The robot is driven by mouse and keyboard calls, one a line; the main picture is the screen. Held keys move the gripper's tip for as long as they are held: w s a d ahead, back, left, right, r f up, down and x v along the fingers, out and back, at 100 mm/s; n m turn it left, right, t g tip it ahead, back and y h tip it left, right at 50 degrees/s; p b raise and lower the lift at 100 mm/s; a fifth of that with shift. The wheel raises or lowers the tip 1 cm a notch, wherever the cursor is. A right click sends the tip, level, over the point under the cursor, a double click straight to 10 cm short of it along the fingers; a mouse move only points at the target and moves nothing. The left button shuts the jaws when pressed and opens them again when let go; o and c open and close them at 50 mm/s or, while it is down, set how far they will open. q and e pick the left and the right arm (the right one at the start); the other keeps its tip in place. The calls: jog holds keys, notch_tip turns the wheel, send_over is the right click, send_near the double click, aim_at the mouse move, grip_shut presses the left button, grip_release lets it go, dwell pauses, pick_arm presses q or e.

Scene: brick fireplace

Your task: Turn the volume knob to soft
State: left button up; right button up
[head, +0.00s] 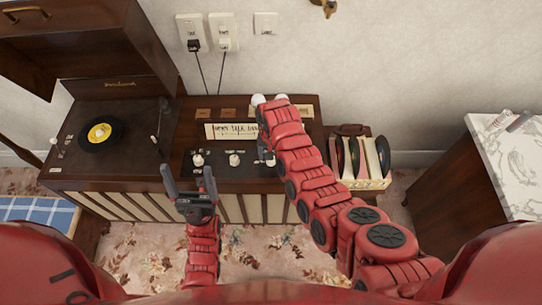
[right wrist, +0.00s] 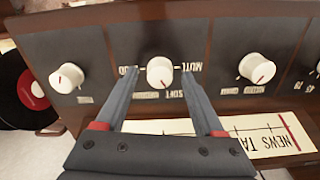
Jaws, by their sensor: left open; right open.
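In the right wrist view, a white round knob (right wrist: 160,72) sits on the dark panel, with labels reading MUTE, SOFT and what looks like LOUD around it, upside down. Its pointer is too small to read surely. My right gripper (right wrist: 160,78) is open, with one finger on each side of this knob; I cannot tell whether they touch it. In the head view, my right arm hides most of that gripper and part of the knob row. My left gripper (head: 188,178) is open and empty, in front of the console's front edge.
The wooden console (head: 225,180) carries other white knobs (head: 198,160) and a station card (head: 232,131). A turntable with a black record (head: 101,133) is at left. A record crate (head: 372,184) stands at right, then a marble-topped cabinet (head: 510,160). The wall is behind.

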notch_tip(320, 180, up, 8)
jog(key=shift+r+b, duration=0.15)
jog(key=shift+b, duration=0.2)
notch_tip(320, 180, up, 9)
jog(key=p, duration=0.6)
jog(key=shift+f, duration=0.2)
